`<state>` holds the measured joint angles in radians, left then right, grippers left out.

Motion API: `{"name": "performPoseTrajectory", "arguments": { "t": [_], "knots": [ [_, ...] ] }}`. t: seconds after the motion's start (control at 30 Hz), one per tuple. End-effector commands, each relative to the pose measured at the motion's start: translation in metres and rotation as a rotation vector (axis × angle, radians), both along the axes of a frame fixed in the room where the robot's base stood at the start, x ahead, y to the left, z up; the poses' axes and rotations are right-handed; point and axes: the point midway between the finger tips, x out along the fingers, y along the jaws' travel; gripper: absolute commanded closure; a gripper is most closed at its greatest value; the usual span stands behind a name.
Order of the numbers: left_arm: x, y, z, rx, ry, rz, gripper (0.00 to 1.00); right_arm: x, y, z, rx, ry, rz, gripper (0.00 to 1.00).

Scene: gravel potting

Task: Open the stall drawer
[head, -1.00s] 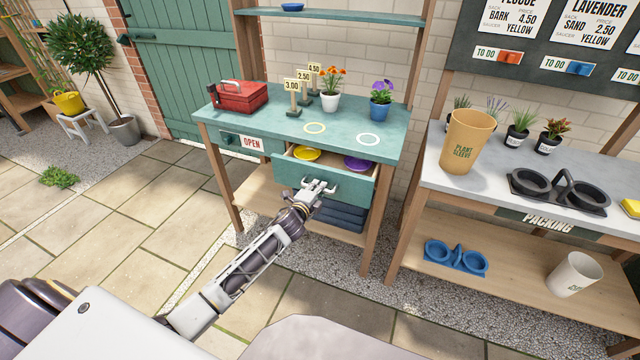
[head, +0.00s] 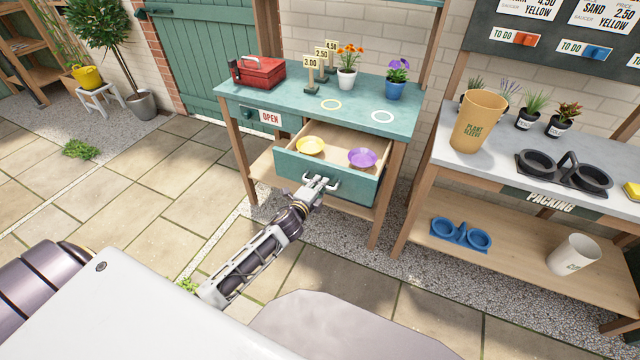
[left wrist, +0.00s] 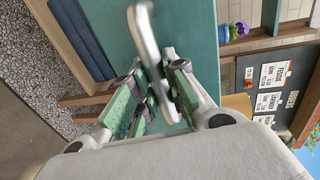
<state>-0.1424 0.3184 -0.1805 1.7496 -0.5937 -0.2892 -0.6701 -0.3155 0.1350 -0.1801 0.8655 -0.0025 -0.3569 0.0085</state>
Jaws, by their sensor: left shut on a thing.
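The stall drawer (head: 350,187) is a teal-fronted wooden drawer under the teal stall top. It stands well out from the stall, and a yellow saucer (head: 311,145) and a purple saucer (head: 361,158) lie inside it. My left gripper (head: 320,183) is at the drawer front, shut on the metal handle (left wrist: 146,35). In the left wrist view the handle bar runs between the fingers (left wrist: 160,95), with the teal front behind it. My right gripper is not in view.
The stall top (head: 290,98) holds a red toolbox (head: 258,73), price signs and two potted flowers. The packing bench (head: 440,150) stands to the right, with a plant sleeve (head: 478,122) and a black carrier. Paving in front of the stall is clear.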

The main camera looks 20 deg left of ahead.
Motion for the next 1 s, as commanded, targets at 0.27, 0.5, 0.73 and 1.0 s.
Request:
{"name": "performPoseTrajectory", "arguments": {
  "t": [0.27, 0.5, 0.73, 1.0],
  "knots": [
    [0.0, 0.001, 0.0, 0.0, 0.0, 0.001, 0.76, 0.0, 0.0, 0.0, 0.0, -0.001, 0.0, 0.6],
    [0.0, 0.0, 0.0, 0.0, 0.0, 0.0, 0.63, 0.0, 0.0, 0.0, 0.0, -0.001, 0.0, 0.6],
    [0.0, 0.0, 0.0, 0.0, 0.0, 0.0, 0.63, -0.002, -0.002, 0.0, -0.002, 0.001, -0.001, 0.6],
    [-0.01, 0.0, 0.001, 0.0, 0.001, 0.0, 0.63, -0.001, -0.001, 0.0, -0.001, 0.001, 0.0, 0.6]
  ]
}}
